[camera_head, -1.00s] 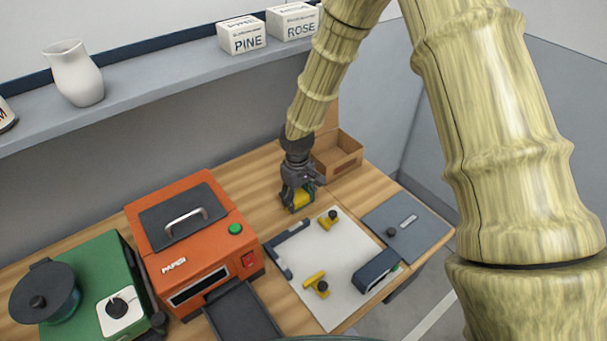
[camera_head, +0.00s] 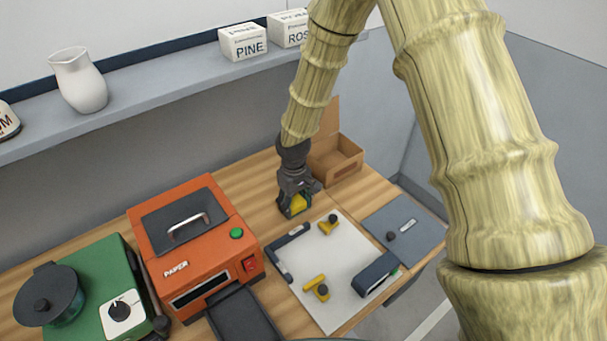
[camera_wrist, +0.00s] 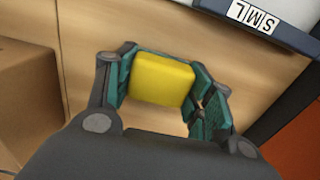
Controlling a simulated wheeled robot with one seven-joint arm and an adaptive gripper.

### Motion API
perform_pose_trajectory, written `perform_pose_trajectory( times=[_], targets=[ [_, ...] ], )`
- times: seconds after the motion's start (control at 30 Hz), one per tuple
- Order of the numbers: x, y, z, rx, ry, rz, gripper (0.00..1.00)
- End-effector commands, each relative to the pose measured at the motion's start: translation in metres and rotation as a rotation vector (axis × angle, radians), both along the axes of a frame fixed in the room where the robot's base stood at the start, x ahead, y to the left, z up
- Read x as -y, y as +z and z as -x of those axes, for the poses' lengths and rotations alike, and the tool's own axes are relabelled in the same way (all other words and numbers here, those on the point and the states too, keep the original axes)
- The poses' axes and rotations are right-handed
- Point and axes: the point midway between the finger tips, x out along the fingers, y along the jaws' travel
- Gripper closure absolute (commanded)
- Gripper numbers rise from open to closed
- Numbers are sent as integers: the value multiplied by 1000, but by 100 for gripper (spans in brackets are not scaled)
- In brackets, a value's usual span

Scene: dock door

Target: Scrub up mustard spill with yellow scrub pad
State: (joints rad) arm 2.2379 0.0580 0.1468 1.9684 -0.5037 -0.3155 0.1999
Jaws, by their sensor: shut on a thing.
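The yellow scrub pad (camera_wrist: 160,80) is between the two teal-lined fingers of my gripper (camera_wrist: 163,92) in the wrist view. My gripper (camera_head: 296,205) is shut on the pad, which shows as a small yellow patch (camera_head: 299,203) in the head view. The gripper points down over the wooden bench (camera_head: 262,190), between the orange machine and the open cardboard box. I cannot tell whether the pad touches the wood. No mustard spill can be made out; the pad and gripper hide part of the wood.
The orange machine (camera_head: 190,245) stands left, the cardboard box (camera_head: 335,160) behind right, a grey-blue panel (camera_head: 400,235) at right. A shelf (camera_head: 150,95) runs above along the wall.

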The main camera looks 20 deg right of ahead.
Motion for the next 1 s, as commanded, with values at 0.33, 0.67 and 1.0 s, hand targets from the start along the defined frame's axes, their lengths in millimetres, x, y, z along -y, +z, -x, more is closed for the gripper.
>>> perform_pose_trajectory(
  times=[0.33, 0.67, 1.0],
  targets=[
    [23, -1, -5, 1, 9, 0, 70],
    [25, 32, -6, 1, 15, 0, 70],
    [26, 63, -6, 2, 14, 0, 70]
  ],
)
